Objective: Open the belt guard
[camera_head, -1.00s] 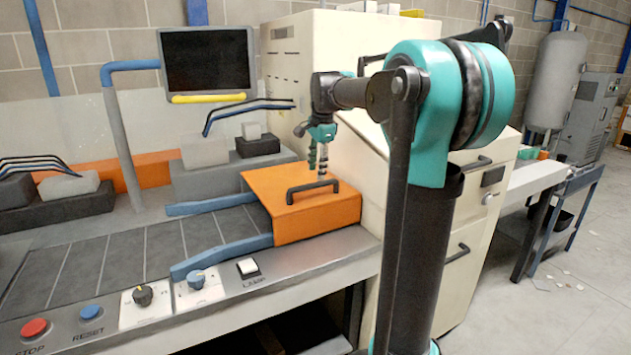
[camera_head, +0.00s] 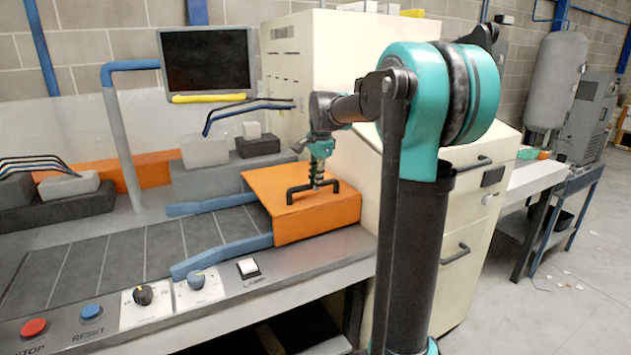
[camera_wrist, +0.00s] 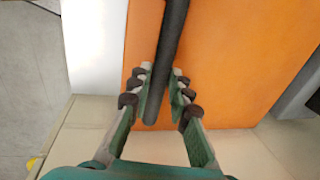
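The belt guard (camera_head: 300,218) is an orange box-like cover at the end of the conveyor, down over the belt. A black bar handle (camera_head: 291,195) stands on its top. My gripper (camera_head: 316,184) is at the handle from above, pointing down. In the wrist view, the open fingers (camera_wrist: 160,78) lie on either side of the dark handle bar (camera_wrist: 170,40), with the orange guard top (camera_wrist: 240,60) behind. The bar's near end lies between the fingers. No firm grip on the bar shows.
Blue side rails (camera_head: 222,256) flank the grey belt (camera_head: 120,258). A control panel with a red stop button (camera_head: 34,327) runs along the front. A cream machine cabinet (camera_head: 310,60) stands behind the guard. Open floor (camera_head: 560,300) lies to the right.

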